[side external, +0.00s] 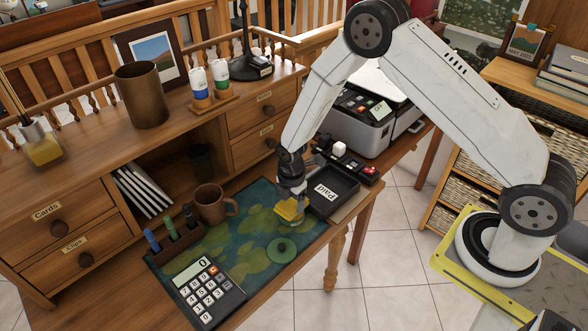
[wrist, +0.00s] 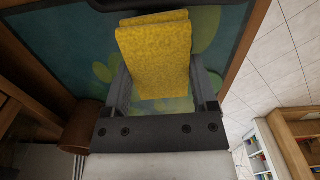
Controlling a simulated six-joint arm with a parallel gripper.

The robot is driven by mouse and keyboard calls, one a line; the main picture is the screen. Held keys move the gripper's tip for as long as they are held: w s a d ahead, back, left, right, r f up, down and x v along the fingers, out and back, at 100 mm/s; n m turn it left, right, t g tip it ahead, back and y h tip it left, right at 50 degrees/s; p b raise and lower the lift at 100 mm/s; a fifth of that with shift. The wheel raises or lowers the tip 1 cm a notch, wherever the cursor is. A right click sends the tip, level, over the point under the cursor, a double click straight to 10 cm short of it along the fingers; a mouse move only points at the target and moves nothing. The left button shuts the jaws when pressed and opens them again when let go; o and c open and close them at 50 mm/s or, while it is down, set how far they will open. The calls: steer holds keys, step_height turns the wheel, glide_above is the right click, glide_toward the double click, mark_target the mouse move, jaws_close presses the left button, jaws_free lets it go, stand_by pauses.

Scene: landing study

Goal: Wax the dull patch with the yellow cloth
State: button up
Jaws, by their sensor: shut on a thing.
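The yellow cloth (side external: 289,211) is a folded pad between the fingers of my gripper (side external: 292,203), over the right part of the desk mat (side external: 240,262). In the wrist view the yellow cloth (wrist: 153,55) fills the space between the two fingers of my gripper (wrist: 160,80), which is shut on it. I cannot tell whether the cloth touches the mat or hangs just above it. I cannot pick out a dull patch in either view; the cloth and gripper may hide it.
A black tray marked "Paid" (side external: 333,190) stands close to the right. A brown mug (side external: 211,204), a pen holder (side external: 178,242) and a calculator (side external: 207,289) are to the left.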

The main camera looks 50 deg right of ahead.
steer(key=shift+f, duration=0.55)
stand_by(0.8)
steer(key=shift+r, duration=0.1)
stand_by(0.5)
steer(key=shift+r, duration=3.45)
step_height(320, 180, up, 4)
steer(key=s+d+m, duration=0.1)
steer(key=m, duration=0.5)
step_height(320, 180, up, 5)
steer(key=m, duration=0.9)
glide_above(292, 202)
steer(key=s+d, duration=0.3)
steer(key=shift+s+d+r+m, duration=0.1)
steer(key=shift+s+r+m, duration=0.3)
steer(key=shift+r+m, duration=0.4)
steer(key=shift+s+d+r+m, duration=0.1)
steer(key=shift+s+r+m, duration=0.3)
steer(key=shift+m, duration=0.6)
steer(key=shift+w, duration=0.1)
